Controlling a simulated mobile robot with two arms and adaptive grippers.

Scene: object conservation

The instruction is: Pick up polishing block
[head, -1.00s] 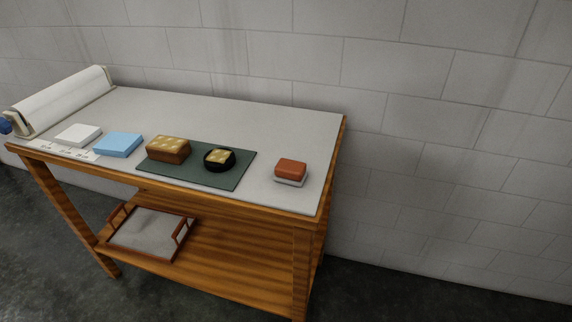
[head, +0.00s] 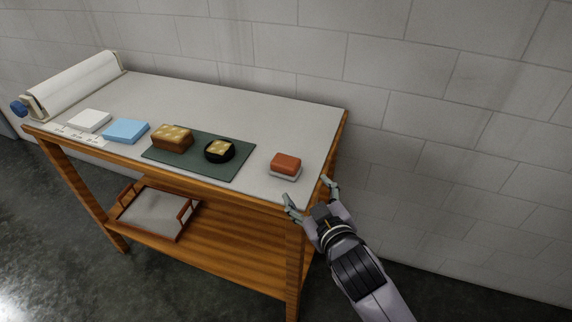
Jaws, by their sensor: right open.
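A small block with a reddish-orange top and a pale base (head: 286,164), which looks like the polishing block, lies near the right end of the grey table top (head: 230,101). My right gripper (head: 311,191) is open and empty at the table's front right corner. Its fingers are spread, in front of and slightly right of the block, apart from it. My left gripper is not in view.
A dark green mat (head: 205,172) left of the block holds a brown block (head: 172,138) and a round black dish (head: 219,151). A blue block (head: 126,131), a white block (head: 90,120) and a paper roll (head: 75,86) lie farther left. A tray (head: 154,213) sits on the lower shelf.

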